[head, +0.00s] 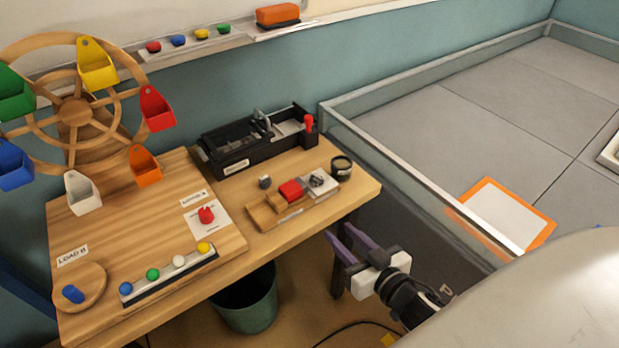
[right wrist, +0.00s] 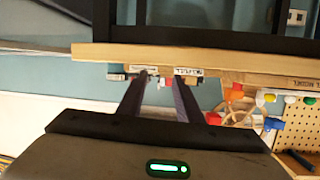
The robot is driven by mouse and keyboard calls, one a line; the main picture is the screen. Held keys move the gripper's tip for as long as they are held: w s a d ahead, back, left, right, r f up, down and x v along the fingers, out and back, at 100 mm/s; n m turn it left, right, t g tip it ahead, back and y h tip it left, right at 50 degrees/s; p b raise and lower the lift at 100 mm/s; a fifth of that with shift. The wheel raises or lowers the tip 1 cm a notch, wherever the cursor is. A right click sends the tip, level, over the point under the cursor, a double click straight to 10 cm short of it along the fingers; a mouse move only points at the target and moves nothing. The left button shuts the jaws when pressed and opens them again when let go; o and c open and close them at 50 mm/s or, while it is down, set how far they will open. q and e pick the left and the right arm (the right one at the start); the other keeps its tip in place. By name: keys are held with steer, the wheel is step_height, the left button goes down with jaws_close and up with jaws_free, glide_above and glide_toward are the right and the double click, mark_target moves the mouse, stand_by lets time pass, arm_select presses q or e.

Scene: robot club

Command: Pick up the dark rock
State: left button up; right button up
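A small dark grey lump (head: 265,182), which looks like a rock, sits on the wooden table left of a red block (head: 291,190). Another dark, rock-like piece (head: 318,180) lies on a pale plate at the right end of the wooden holder; I cannot tell for sure which is the dark rock. My right gripper (head: 340,240) is beyond the table's right front edge, apart from both pieces. Its two purple fingers are spread and empty. In the right wrist view the fingers (right wrist: 160,85) also stand apart with nothing held. My left gripper is not in view.
The wooden table (head: 235,255) holds a black device (head: 255,140), a round dark-rimmed lens (head: 341,168), a wheel with coloured buckets (head: 75,110) and a rack of coloured balls (head: 168,274). A green bin (head: 245,302) stands below. A walled grey floor field (head: 480,110) lies right.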

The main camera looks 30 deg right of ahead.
steer(key=t+y, duration=0.2)
glide_toward(322, 178)
step_height(322, 178, up, 2)
steer(key=s+a, duration=0.2)
steer(key=s, duration=0.1)
steer(key=w, duration=0.2)
steer(key=w+d+f+g+y+b, duration=0.1)
steer(key=w, duration=0.1)
steer(key=w+d+y+b, duration=0.1)
steer(key=w, duration=0.1)
steer(key=shift+w+d+f+g, duration=0.2)
steer(key=shift+w+f+g, duration=0.1)
steer(key=shift+g, duration=0.1)
steer(key=b+x, duration=0.1)
steer(key=x, duration=0.4)
steer(key=shift+w+b, duration=0.1)
steer(key=shift+b, duration=0.25)
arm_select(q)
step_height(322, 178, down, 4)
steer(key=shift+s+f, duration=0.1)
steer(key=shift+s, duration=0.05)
